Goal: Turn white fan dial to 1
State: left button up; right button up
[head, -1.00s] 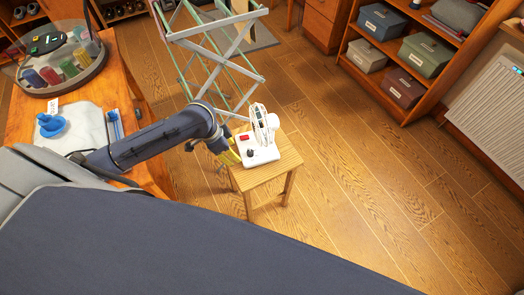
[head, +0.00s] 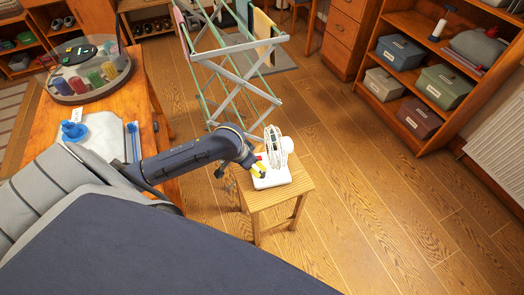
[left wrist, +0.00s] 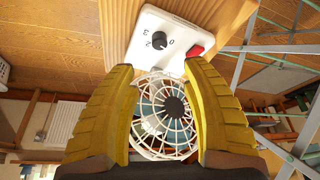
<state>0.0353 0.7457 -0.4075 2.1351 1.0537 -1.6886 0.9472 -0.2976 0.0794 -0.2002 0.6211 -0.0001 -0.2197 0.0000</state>
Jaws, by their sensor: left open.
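The white fan (head: 275,160) stands on a small wooden stool (head: 264,197) in the head view. In the left wrist view its round grille (left wrist: 163,113) shows between the fingers, with the white base (left wrist: 165,30) beyond. The black dial (left wrist: 159,39) sits on that base among printed numbers; 0, 2 and 3 can be read. A red switch (left wrist: 194,51) is beside it. My left gripper (head: 258,170) is open with yellow fingers, over the fan base in the head view. In the left wrist view its fingertips are apart and on either side of the grille, with nothing held.
A folding drying rack (head: 232,70) stands just behind the stool. A wooden table (head: 60,115) with a round tray of spools is at the left. Shelves with boxes (head: 400,52) are at the back right. The floor right of the stool is clear.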

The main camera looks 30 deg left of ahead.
aim_at(262, 173)
pick_arm(q)
jog(key=x, duration=1.2)
jog(key=shift+w, duration=0.15)
grip_shut()
